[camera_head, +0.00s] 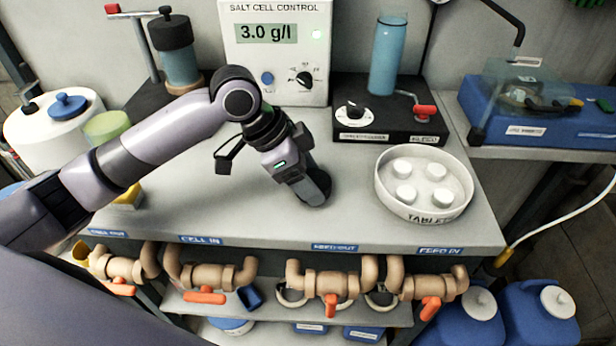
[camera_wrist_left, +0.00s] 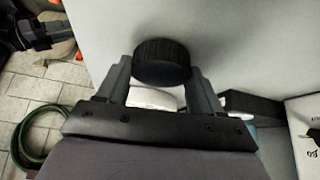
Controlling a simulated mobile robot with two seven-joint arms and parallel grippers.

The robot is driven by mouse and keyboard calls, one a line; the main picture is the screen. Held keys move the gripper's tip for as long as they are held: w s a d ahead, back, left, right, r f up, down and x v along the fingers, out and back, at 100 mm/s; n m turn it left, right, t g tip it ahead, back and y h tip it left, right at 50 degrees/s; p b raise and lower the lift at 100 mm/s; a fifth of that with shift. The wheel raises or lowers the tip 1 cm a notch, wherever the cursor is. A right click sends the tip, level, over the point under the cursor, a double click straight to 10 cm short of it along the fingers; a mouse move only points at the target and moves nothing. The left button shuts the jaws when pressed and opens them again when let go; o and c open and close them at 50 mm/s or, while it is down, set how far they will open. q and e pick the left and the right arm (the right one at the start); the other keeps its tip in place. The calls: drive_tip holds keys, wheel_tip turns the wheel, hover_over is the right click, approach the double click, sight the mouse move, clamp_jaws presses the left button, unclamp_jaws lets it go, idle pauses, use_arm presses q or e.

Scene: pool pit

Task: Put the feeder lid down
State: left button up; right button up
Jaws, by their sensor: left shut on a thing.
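My left gripper (camera_head: 312,186) is low over the grey bench top, left of the white tablet dish. It is shut on a black ribbed round lid (camera_wrist_left: 162,62), seen between the two fingers in the left wrist view. In the head view the lid is a dark shape (camera_head: 316,192) at the fingertips, largely hidden by the gripper. I cannot tell whether the lid touches the bench. The clear blue feeder tube (camera_head: 388,58) stands upright on its black base at the back, with no lid on it. My right gripper is not in view.
The tablet dish (camera_head: 462,205) holds several white tablets. The salt cell control box (camera_head: 276,48) and feeder base (camera_head: 385,128) stand behind. Pipes with orange-handled valves (camera_head: 330,285) run below the bench's front edge. Bare bench (camera_head: 250,218) lies in front of the gripper.

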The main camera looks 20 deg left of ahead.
use_arm(q)
drive_tip(key=shift+f, duration=0.25)
drive_tip(key=o, duration=1)
drive_tip(key=shift+a+r, duration=0.1)
drive_tip(key=shift+r, duration=0.1)
drive_tip(key=p+v, duration=0.1)
drive_tip(key=v, duration=1)
drive_tip(key=shift+s+a+r, duration=0.1)
drive_tip(key=shift+r, duration=0.25)
